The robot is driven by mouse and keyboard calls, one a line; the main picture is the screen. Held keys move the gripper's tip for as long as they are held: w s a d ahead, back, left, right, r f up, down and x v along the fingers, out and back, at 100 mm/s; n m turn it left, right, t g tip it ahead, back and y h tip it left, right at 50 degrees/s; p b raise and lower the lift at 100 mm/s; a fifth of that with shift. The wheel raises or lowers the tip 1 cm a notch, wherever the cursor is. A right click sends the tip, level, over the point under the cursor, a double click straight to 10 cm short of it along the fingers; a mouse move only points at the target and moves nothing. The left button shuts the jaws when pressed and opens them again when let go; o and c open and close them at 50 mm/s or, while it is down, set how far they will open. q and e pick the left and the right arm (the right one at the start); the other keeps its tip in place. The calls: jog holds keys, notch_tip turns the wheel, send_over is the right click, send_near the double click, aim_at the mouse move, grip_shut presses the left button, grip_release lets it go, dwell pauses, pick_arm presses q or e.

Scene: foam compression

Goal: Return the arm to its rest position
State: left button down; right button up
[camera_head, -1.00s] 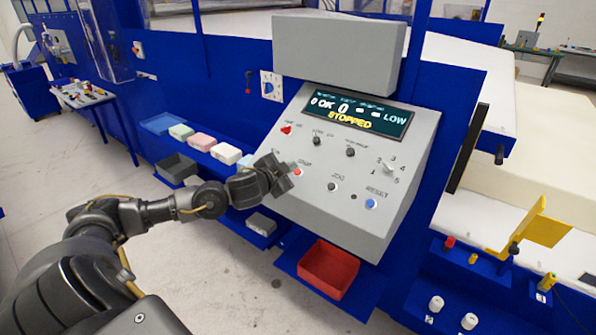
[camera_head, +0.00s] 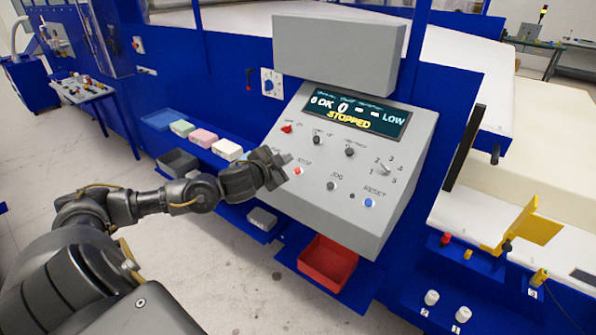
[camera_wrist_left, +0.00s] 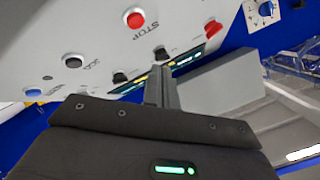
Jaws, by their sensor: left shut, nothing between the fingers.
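My left arm reaches in from the left in the head view. Its gripper (camera_head: 284,160) is shut and empty, just in front of the left side of the grey control panel (camera_head: 340,205). A small gap or light contact with the panel cannot be told apart. The red stop button (camera_head: 298,171) sits just below and right of the fingertips. In the left wrist view the shut fingers (camera_wrist_left: 161,88) point toward the panel, with the stop button (camera_wrist_left: 135,18) above and left of them. The display (camera_head: 357,112) reads "STOPPED" and "LOW". My right gripper is not in view.
A red tray (camera_head: 327,268) sits below the panel. Foam blocks, including a pink one (camera_head: 203,139), lie on a blue shelf at left, beside a dark bin (camera_head: 177,162). A yellow bracket (camera_head: 530,225) stands at right. Open floor (camera_head: 120,165) lies left of the machine.

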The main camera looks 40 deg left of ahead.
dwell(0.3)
